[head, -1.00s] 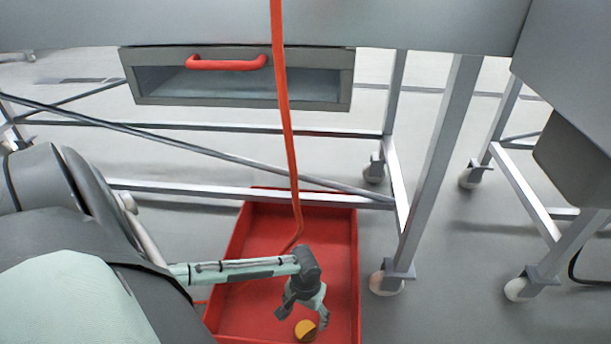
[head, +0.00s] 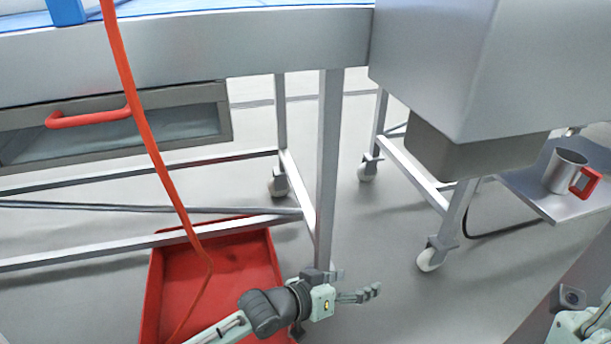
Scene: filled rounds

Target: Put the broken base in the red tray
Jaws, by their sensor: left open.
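The red tray (head: 245,256) stands on the floor at the lower left, beneath the steel table frame. My left gripper (head: 356,284) is at the bottom centre, past the tray's right edge, with its fingers pointing right over the grey floor. It is open, and nothing shows between its fingers. My left forearm crosses the tray's lower part and hides some of it. No broken base can be made out in the part of the tray that shows. Part of my right arm shows in the lower right corner, but its gripper does not.
An orange-red hose (head: 150,140) hangs down into the tray. A drawer with a red handle (head: 88,117) is under the table at left. A steel machine (head: 460,65) overhangs at upper right. A metal mug (head: 567,172) stands on a shelf. The floor right of the tray is clear.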

